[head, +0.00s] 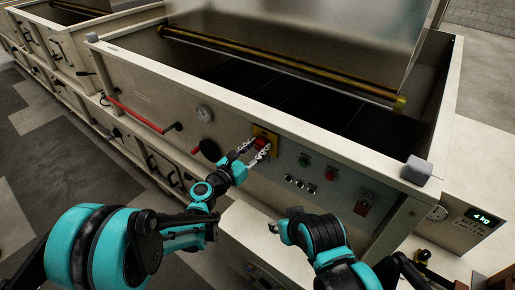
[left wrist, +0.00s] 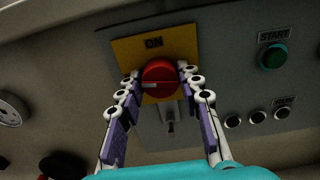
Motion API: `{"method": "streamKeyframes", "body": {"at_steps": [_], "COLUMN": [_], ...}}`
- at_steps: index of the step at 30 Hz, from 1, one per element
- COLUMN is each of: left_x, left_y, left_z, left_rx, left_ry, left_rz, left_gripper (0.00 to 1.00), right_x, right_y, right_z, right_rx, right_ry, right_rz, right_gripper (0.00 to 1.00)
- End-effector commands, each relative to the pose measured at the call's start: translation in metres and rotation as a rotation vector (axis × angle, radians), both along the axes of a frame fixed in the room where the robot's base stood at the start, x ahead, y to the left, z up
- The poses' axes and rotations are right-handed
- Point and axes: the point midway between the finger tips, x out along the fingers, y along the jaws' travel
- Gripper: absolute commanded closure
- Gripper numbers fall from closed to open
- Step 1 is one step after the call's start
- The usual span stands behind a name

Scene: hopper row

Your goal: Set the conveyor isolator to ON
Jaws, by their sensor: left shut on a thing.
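The conveyor isolator is a red rotary knob (left wrist: 160,78) on a yellow plate (left wrist: 128,50) marked ON above the knob. A pale pointer mark on the knob lies at its left side in the left wrist view, not at the ON word. In the head view the yellow plate (head: 265,134) is on the machine's front panel. My left gripper (head: 254,149) is shut on the knob, with one finger at each side; it also shows in the left wrist view (left wrist: 160,80).
A green START button (left wrist: 273,57) and several small dark buttons (left wrist: 256,116) are right of the plate. A red button (head: 331,174) and a padlock-like red part (head: 363,205) are further right.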

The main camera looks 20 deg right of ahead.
Motion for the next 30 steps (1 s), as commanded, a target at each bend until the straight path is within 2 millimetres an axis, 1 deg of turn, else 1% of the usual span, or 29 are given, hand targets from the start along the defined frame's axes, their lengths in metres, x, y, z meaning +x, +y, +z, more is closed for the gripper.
{"method": "streamKeyframes", "body": {"at_steps": [12,30], "left_x": [0.0,-0.001], "left_y": [-0.001,-0.001], "left_z": [-0.001,-0.001], "left_rx": [0.236,0.586], "left_ry": [-0.303,-0.752], "left_rz": [0.0,0.0], "left_gripper": [0.94,0.94], "right_x": [0.0,0.0], "right_y": [0.0,0.0], "right_z": [-0.011,-0.022], "right_rx": [0.0,0.0], "right_ry": [0.0,0.0], "right_rz": [0.0,0.0], "right_gripper": [0.6,0.6]}}
